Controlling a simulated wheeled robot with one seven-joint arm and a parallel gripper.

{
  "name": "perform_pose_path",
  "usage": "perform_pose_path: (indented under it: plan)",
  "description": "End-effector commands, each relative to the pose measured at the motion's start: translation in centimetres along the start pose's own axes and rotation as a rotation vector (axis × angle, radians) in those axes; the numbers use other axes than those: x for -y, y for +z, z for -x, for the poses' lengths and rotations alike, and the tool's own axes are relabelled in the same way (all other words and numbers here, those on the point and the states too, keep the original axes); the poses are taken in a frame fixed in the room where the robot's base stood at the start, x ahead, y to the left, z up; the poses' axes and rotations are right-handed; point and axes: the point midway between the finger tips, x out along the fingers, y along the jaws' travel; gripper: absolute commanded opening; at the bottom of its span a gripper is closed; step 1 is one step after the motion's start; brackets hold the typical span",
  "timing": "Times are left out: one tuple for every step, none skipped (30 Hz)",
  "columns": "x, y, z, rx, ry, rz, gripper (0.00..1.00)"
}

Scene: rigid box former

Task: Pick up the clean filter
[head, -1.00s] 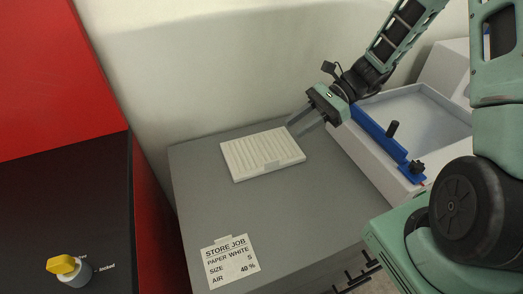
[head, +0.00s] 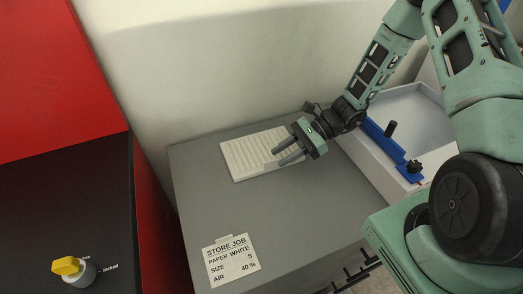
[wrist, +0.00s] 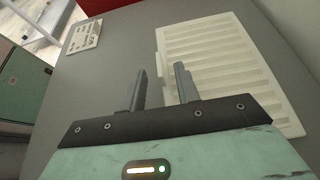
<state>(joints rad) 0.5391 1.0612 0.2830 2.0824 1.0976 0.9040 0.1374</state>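The clean filter is a white, ribbed, flat rectangle (head: 250,154) lying on the grey cabinet top in the head view. It also shows in the wrist view (wrist: 222,62), to the right of and beyond the fingers. My gripper (head: 281,156) is over the filter's right part in the head view and covers some of it. In the wrist view its two fingers (wrist: 161,84) are apart with nothing between them; the right finger overlaps the filter's near edge. I cannot tell its height above the filter.
A grey cabinet top (head: 300,215) carries a paper job card (head: 231,260) near its front. A white tray (head: 415,110) with a blue bar (head: 392,146) and black knobs stands at right. A red and black machine with a yellow knob (head: 66,266) is at left. A pale wall stands behind.

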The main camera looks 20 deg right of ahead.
Motion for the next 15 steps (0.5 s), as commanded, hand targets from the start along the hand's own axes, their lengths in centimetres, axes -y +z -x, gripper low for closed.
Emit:
perform_pose_path:
  plan:
    - [-0.1,0.1,-0.8,0.002,0.004,-0.003,0.32]
    - [-0.1,0.1,-1.2,0.002,0.003,-0.002,0.32]
    - [-0.1,0.1,-1.7,0.001,0.003,-0.001,0.32]
    - [-0.1,0.1,-2.0,0.001,0.002,-0.002,0.32]
    - [-0.1,0.1,-2.3,0.001,0.001,-0.002,0.32]
    - [-0.1,0.1,-2.5,0.001,0.001,-0.002,0.32]
    - [0.0,0.1,-2.6,0.001,0.001,-0.001,0.32]
    - [0.0,0.1,-2.7,0.001,0.0,0.0,0.32]
    - [0.0,0.1,-2.8,0.0,0.0,0.0,0.32]
    - [0.0,0.0,-2.8,0.0,0.0,0.0,0.32]
    - [0.0,0.0,-2.7,0.0,0.0,0.0,0.32]
    - [0.0,0.0,-2.7,0.0,0.0,0.0,0.32]
    - [0.0,0.0,-2.7,0.0,0.0,0.0,0.32]
    - [0.0,0.0,-2.7,0.0,0.0,0.0,0.32]
    - [0.0,0.0,-2.7,0.0,0.0,0.0,0.21]
